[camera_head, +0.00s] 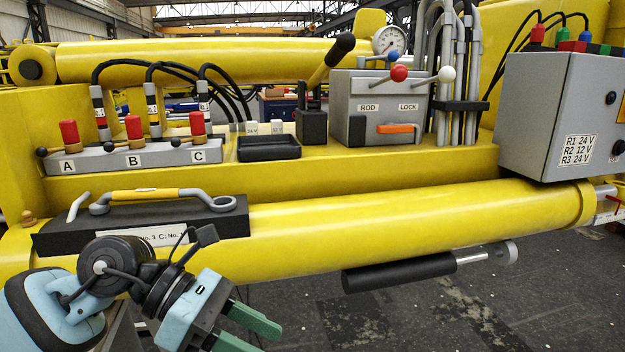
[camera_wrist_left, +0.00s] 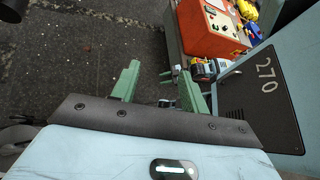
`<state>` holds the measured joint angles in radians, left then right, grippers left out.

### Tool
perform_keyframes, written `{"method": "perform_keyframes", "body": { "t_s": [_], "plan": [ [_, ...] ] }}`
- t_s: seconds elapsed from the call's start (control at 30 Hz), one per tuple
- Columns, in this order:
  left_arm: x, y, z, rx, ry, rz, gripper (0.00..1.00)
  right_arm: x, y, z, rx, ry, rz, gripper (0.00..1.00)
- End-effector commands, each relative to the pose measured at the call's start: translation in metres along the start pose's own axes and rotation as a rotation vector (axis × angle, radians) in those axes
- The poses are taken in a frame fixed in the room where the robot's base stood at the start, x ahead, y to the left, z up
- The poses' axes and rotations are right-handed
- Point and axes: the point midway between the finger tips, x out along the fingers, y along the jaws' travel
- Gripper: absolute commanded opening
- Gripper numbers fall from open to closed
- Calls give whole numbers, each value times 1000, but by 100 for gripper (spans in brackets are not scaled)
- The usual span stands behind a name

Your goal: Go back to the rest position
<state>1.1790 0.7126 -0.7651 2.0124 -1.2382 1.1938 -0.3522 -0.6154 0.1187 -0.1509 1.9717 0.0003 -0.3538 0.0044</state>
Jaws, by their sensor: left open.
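My left gripper (camera_head: 252,333) comes in at the lower left of the head view, in front of and below the yellow boom. Its green fingers are spread apart with nothing between them. In the left wrist view the two green fingers (camera_wrist_left: 160,90) are also apart and empty, above dark floor. My right gripper shows in neither view.
The yellow boom (camera_head: 420,220) crosses the head view. An orange-red box (camera_wrist_left: 210,28) stands beyond my left fingers.

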Motion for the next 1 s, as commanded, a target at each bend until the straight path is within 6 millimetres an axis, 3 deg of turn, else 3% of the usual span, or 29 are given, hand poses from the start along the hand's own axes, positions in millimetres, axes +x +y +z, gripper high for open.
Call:
{"method": "perform_keyframes", "body": {
  "t_s": [0.1,0.27,0.43,0.57,0.77,0.87,1.0],
  "plan": [
    [24,-11,3,-176,-211,-127,45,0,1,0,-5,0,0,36],
    [36,-12,8,-441,-489,-260,45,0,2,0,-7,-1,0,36],
    [37,3,-2,-766,-778,-363,45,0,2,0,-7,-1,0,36],
    [35,24,-26,-1038,-993,-414,45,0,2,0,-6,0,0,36],
    [36,56,-97,-1487,-1311,-441,45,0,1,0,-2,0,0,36],
    [41,65,-147,-1724,-1462,-429,45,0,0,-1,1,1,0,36],
    [54,63,-231,-2064,-1667,-378,45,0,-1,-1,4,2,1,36]
  ]
}}
